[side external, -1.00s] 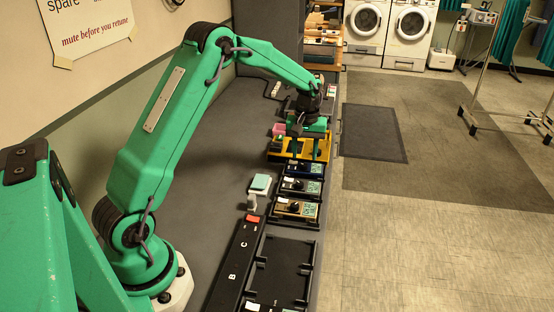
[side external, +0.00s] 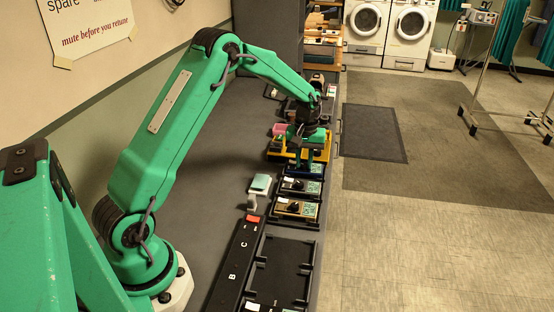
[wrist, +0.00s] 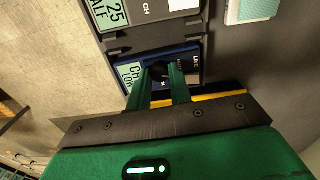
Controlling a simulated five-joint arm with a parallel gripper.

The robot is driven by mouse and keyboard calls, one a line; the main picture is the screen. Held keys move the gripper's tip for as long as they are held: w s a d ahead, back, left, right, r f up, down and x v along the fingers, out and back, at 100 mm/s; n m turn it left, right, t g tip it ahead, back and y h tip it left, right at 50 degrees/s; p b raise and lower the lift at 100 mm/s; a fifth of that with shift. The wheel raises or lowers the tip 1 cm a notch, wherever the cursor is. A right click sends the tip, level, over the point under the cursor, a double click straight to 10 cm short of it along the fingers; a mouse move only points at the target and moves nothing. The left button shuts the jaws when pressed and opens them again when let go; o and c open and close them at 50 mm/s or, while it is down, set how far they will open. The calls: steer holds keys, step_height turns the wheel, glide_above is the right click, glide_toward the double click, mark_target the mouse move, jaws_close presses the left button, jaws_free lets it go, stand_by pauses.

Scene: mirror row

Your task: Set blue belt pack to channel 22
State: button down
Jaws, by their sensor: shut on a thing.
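The blue belt pack (side external: 314,173) lies in the row along the bench, just in front of the yellow tray. In the wrist view the blue belt pack (wrist: 190,57) shows a dark round knob (wrist: 168,77) and a green display (wrist: 129,76). The display is partly hidden by a finger, so its channel cannot be read. My gripper (side external: 304,166) is low over this pack, pointing down. In the wrist view my gripper (wrist: 160,75) has its two green fingers on either side of the knob, shut on it.
A grey pack (side external: 300,186) and a brown pack (side external: 295,208) lie nearer in the row. The yellow tray (side external: 323,152) is just behind. A pale green-topped block (side external: 261,182), a lettered black strip (side external: 236,268) and an empty black tray (side external: 280,270) are nearer.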

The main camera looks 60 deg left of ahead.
mark_target(304, 164)
steer(key=shift+n, duration=2.3)
steer(key=c, duration=1.3)
jaws_free()
steer(key=shift+o, duration=0.2)
steer(key=shift+r, duration=0.1)
steer(key=shift+r, duration=3.85)
steer(key=shift+r, duration=0.1)
